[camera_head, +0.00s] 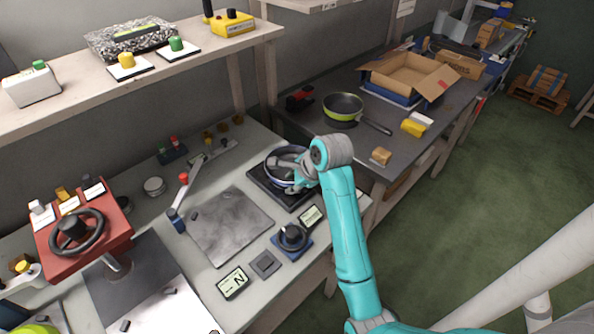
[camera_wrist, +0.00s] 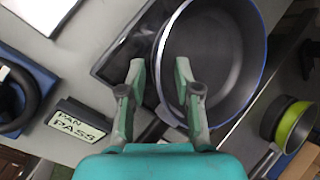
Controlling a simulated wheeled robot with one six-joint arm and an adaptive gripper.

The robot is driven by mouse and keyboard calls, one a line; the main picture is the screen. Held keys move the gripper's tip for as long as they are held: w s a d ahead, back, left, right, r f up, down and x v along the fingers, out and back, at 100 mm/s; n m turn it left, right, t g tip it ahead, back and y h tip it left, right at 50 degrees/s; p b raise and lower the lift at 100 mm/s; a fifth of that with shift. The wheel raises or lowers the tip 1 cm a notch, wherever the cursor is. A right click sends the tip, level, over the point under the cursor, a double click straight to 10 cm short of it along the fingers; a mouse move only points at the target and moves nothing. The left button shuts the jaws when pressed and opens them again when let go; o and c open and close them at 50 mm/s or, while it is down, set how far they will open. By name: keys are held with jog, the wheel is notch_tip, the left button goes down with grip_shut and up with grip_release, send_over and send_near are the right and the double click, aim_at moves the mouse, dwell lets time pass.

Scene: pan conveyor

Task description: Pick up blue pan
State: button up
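The blue pan (camera_head: 272,164) sits on a dark square plate on the workbench in the head view, partly hidden by my gripper. In the wrist view the pan (camera_wrist: 228,52) is large, with a dark grey inside and a blue outer edge. My gripper (camera_head: 296,178) is over the pan's near right side in the head view. In the wrist view my gripper (camera_wrist: 160,64) has its two fingers apart, with the pan's near rim between them. One fingertip overlaps the pan's inside and the other lies outside it. I cannot tell whether either finger touches the wall.
A green pan (camera_head: 342,104) with a dark handle stands on the grey table behind. A small display (camera_wrist: 77,125) reads "PAN PASS". A blue-based knob (camera_head: 291,238) and a bare metal plate (camera_head: 228,224) lie nearby. An open cardboard box (camera_head: 405,76) stands farther back.

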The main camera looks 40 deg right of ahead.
grip_shut()
jog(key=shift+r, duration=0.1)
